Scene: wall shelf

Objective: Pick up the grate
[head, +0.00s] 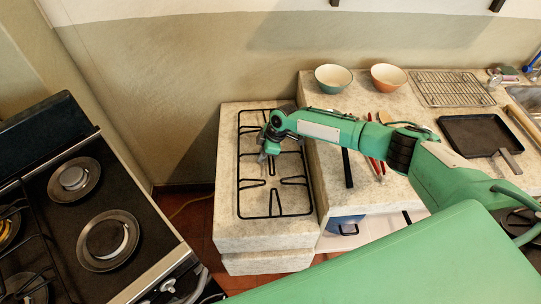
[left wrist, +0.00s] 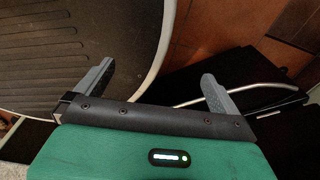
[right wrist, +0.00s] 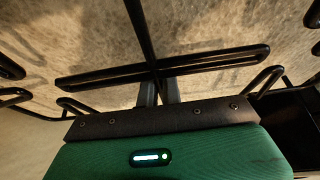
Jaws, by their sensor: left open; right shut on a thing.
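The grate (head: 293,181) is a black rectangular metal frame with inward bars, on the left stone counter block in the head view. My right gripper (head: 263,157) reaches down over it from the right. In the right wrist view the black bars of the grate (right wrist: 205,63) fill the middle, and my right gripper (right wrist: 158,92) is shut on one bar. I cannot tell whether the grate touches the stone or hangs just above it. My left gripper (left wrist: 157,75) is open and empty in the left wrist view, and it is outside the head view.
A black stove (head: 70,225) stands at the left. On the counter to the right are a green bowl (head: 333,78), an orange bowl (head: 388,77), a wire rack (head: 450,88) and a dark tray (head: 478,135). The wall is close behind the grate.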

